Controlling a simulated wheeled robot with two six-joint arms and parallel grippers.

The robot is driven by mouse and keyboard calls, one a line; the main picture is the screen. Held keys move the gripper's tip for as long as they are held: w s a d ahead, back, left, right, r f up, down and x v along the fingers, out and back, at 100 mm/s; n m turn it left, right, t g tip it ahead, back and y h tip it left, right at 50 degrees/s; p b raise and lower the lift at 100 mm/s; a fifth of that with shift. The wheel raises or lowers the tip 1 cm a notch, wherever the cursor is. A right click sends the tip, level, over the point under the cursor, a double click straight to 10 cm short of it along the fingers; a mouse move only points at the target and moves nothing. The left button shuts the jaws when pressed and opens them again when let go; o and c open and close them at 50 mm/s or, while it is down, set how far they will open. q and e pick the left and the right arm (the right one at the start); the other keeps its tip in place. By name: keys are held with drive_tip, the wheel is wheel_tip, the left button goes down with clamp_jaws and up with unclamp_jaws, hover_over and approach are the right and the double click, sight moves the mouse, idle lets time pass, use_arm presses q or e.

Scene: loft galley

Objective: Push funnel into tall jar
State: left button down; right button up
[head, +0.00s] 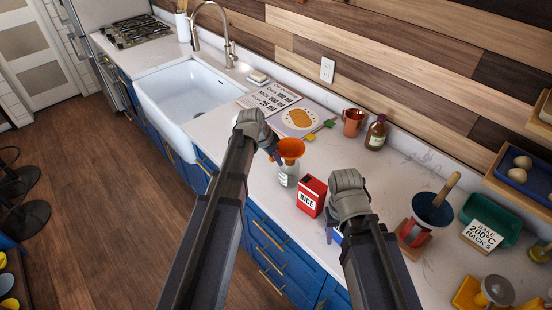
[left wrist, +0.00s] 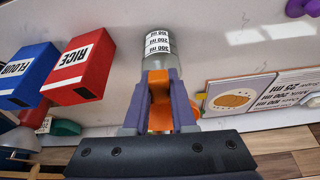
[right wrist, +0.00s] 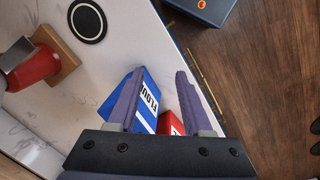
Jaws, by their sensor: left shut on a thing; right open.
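The orange funnel (head: 291,149) is in my left gripper (head: 278,155), wide end up in the head view. In the left wrist view the funnel (left wrist: 158,116) sits between the fingers (left wrist: 161,92). The tall jar (head: 289,177), clear with a white label, stands on the counter directly below the funnel. The jar also shows in the left wrist view (left wrist: 159,45), just beyond the fingertips. Whether the funnel's stem is inside the jar's mouth is hidden. My right gripper (head: 334,232) is open above the blue flour box (right wrist: 140,95), which shows between its fingers (right wrist: 156,85).
A red rice box (head: 311,195) stands close to the right of the jar. The sink (head: 190,95) is at left. Counter is clear between sink and jar.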

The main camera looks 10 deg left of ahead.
use_arm(q)
drive_tip(key=shift+f, duration=0.15)
idle(0.8)
drive_tip(key=shift+c, duration=0.9)
unclamp_jaws()
wheel_tip(320, 180, up, 7)
drive_tip(key=p, duration=0.7)
idle(0.3)
